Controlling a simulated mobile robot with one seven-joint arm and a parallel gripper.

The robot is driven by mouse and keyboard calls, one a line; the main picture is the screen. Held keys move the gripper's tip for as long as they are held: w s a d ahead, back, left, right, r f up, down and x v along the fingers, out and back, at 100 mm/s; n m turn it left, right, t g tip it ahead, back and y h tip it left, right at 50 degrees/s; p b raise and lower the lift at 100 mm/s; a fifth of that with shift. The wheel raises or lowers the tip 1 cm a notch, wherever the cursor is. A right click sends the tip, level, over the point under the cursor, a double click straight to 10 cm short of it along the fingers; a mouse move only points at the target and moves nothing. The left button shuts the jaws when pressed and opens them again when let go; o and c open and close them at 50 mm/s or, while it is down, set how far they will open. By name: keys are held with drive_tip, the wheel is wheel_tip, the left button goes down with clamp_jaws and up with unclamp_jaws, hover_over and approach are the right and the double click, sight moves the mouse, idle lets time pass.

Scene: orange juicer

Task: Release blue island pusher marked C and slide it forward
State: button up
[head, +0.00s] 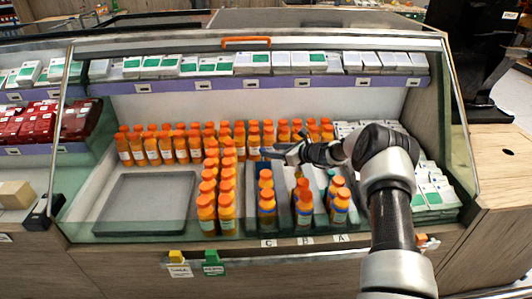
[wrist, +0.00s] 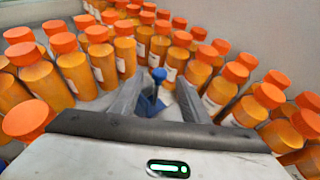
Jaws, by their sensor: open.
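My gripper (head: 272,153) reaches into the display case from the right and hangs over the back of the lane marked C (head: 268,243). In the wrist view its two fingers (wrist: 160,88) are apart, with nothing clamped between them. A small blue knob, apparently the blue pusher (wrist: 158,75), shows between and just beyond the fingertips. More blue shows lower down between the fingers. I cannot tell whether the fingers touch it. The pusher is not clear in the head view, where the gripper and bottles cover that spot. Orange-capped bottles (head: 267,208) stand in lane C.
Lanes B (head: 305,240) and A (head: 340,238) lie to the right, with bottles in them. Orange bottles (wrist: 75,70) crowd both sides of my gripper. A grey tray (head: 145,228) at the left is empty. White boxes (head: 435,197) fill the right end.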

sight(263, 149)
drive_tip(key=shift+b+x, duration=0.4)
drive_tip(key=shift+x, duration=1.8)
drive_tip(key=shift+c, duration=0.3)
clamp_jaws()
